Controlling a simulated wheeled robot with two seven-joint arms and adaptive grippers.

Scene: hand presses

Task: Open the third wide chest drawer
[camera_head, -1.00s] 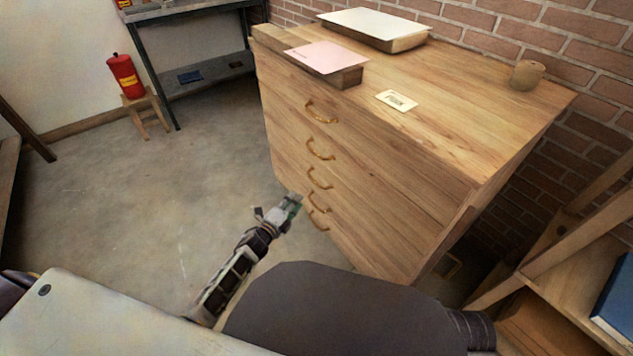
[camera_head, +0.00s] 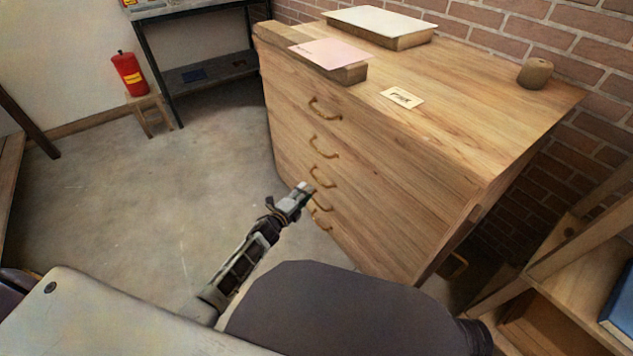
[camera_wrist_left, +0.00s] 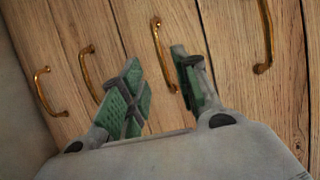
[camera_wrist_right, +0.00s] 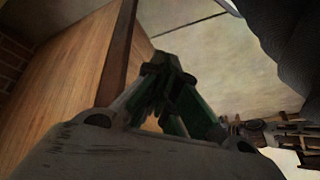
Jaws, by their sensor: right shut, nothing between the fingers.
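The wooden chest (camera_head: 400,180) has a column of several wide drawers with curved brass handles. The third handle down (camera_head: 323,178) is just beyond the tip of my left gripper (camera_head: 302,190). In the left wrist view my left gripper (camera_wrist_left: 160,88) is open, its green-padded fingers pointing at the drawer fronts. The third handle (camera_wrist_left: 162,55) lies between and ahead of its fingertips; I see no contact. Neighbouring handles (camera_wrist_left: 87,75) (camera_wrist_left: 265,35) are to either side. My right gripper (camera_wrist_right: 165,72) is shut and empty, beside a wooden panel in the right wrist view; the head view does not show it.
On the chest top are a pink sheet (camera_head: 328,53), a label card (camera_head: 402,97), a white-topped box (camera_head: 380,25) and a small round pot (camera_head: 535,72). A wooden shelf (camera_head: 560,265) stands close at right. The floor (camera_head: 130,210) left of the chest is clear.

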